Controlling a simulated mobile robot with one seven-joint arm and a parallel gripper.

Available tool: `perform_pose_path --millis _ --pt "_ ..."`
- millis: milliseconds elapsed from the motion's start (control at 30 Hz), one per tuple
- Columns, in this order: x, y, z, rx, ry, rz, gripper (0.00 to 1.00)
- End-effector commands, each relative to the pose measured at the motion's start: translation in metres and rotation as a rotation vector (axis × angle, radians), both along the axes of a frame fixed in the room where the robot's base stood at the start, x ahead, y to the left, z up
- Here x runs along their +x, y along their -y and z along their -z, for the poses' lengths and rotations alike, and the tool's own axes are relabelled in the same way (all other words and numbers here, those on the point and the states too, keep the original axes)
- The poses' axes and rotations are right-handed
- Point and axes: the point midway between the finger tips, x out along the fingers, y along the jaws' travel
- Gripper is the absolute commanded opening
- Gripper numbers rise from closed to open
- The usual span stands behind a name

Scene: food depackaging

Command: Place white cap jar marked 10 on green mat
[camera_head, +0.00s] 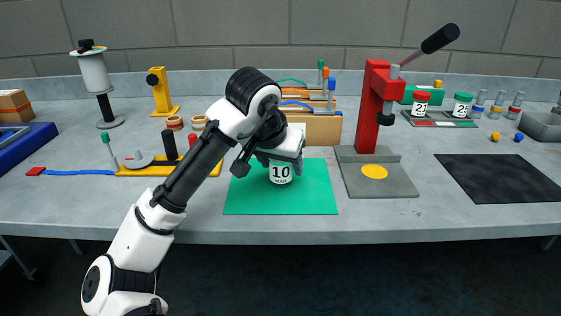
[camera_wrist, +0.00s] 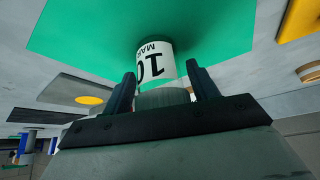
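The jar marked 10 (camera_head: 281,173) has a white label reading "10 MAR". It appears upright over the green mat (camera_head: 250,200), near its middle; its base looks at or very near the mat surface. My gripper (camera_head: 279,157) is at the jar's top and hides most of the cap. In the wrist view, the jar (camera_wrist: 154,63) lies between the two fingers of my gripper (camera_wrist: 161,72), its pale cap (camera_wrist: 163,97) between them. A small gap shows beside the right fingertip; firm contact cannot be judged. The mat (camera_wrist: 90,35) spreads behind the jar.
A red press (camera_head: 372,110) on a grey base stands right of the mat. A black mat (camera_head: 497,178) lies farther right. Two other jars, red-capped (camera_head: 421,103) and green-capped (camera_head: 461,104), stand at the back. A yellow tool holder (camera_head: 150,169) is left. The mat's front is clear.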

Motion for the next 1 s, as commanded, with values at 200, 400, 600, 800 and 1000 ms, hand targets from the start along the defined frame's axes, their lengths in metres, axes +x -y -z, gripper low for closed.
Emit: perform_pose_path --millis 200,400,600,800,1000 --pt "0.000 0.000 0.000 0.000 0.000 0.000 0.72" --pt "0.000 0.000 -0.004 0.000 0.001 0.000 0.72" --pt "-0.012 -0.005 -0.026 0.000 0.003 -0.001 0.72" --pt "-0.032 -0.015 -0.066 0.003 0.004 -0.002 0.72" --pt "-0.048 -0.021 -0.095 0.002 0.002 -0.003 0.72"
